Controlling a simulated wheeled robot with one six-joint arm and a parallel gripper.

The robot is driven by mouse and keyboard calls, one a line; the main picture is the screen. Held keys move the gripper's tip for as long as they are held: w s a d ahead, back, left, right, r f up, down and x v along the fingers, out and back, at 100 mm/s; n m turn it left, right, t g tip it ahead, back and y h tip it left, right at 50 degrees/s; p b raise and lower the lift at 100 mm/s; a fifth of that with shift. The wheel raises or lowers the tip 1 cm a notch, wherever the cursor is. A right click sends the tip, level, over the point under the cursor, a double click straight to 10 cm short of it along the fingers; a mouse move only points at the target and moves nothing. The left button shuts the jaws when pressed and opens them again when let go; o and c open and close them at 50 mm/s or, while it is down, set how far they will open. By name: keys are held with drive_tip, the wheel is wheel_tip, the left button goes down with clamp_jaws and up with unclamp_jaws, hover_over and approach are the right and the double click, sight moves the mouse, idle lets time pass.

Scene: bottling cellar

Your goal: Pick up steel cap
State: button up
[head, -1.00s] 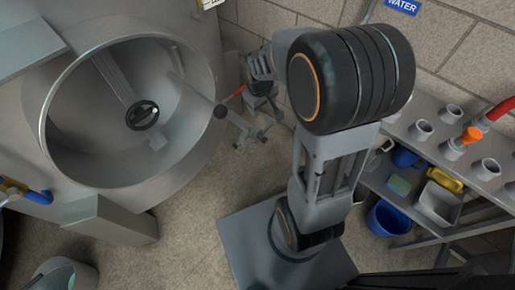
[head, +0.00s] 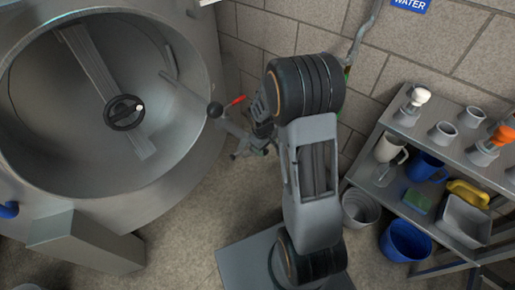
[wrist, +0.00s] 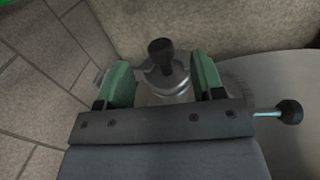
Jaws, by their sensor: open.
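In the wrist view, a round steel piece with a black knob on top (wrist: 168,77) stands between my gripper's fingers. It looks like the steel cap, but I cannot be sure. My gripper (wrist: 161,66) is open, with one green-padded finger on each side of it. No clear contact with the pads shows. The gripper's dark front bar hides the piece's lower part. In the head view, my arm reaches toward the corner by the big steel tank (head: 190,140), and my gripper is mostly hidden behind the arm.
A rod with a black ball end (wrist: 290,112) sticks out right of my gripper. A brick wall (wrist: 40,60) is close on the left. In the head view, a steel rack (head: 460,150) with cups, jugs and a blue bucket (head: 405,241) stands at right. Some floor (head: 185,225) is clear.

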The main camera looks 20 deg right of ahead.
sight(266, 150)
drive_tip(key=shift+w+d+f+b, duration=0.15)
drive_tip(key=shift+f+b, duration=0.3)
drive_tip(key=shift+f, duration=0.5)
drive_tip(key=shift+w+d+f+b, duration=0.1)
drive_tip(key=shift+f+b, duration=0.35)
drive_tip(key=shift+f, duration=0.45)
drive_tip(key=shift+w+d+f+b, duration=0.15)
drive_tip(key=shift+f+b, duration=0.3)
drive_tip(key=shift+f, duration=0.5)
drive_tip(key=shift+c, duration=0.4)
drive_tip(key=c, duration=1)
drive_tip(key=shift+o, duration=0.2)
drive_tip(key=shift+r, duration=0.1)
